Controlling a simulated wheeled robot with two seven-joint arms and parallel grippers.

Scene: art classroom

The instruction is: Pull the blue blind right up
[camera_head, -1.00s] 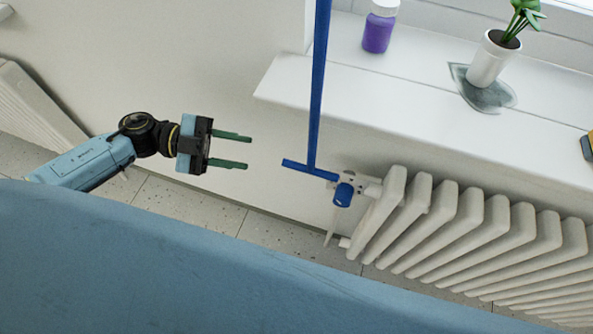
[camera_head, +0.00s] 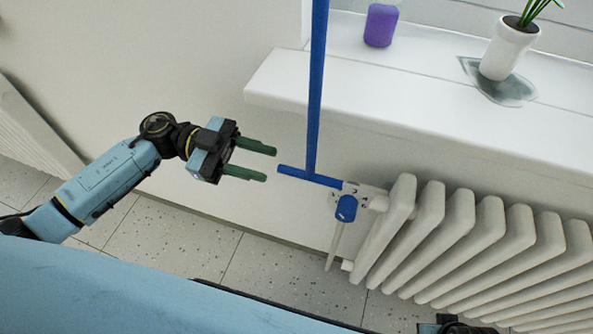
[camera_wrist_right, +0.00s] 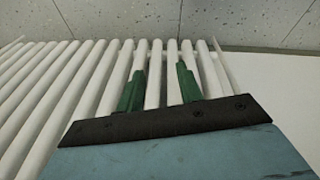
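A blue rod (camera_head: 317,80) hangs down in front of the sill in the head view. A short blue crossbar (camera_head: 309,176) forms its lower end. The blind itself is not in view. My left gripper (camera_head: 270,164) is open and empty, its green fingers pointing right toward the crossbar's left end, with a small gap between. My right gripper (camera_wrist_right: 157,78) shows in the right wrist view, fingers apart with nothing held, over the radiator's ribs.
A white radiator (camera_head: 456,226) with a blue valve knob (camera_head: 346,208) stands right of the crossbar. The white sill (camera_head: 400,102) holds a purple jar (camera_head: 381,24) and a potted plant (camera_head: 508,47).

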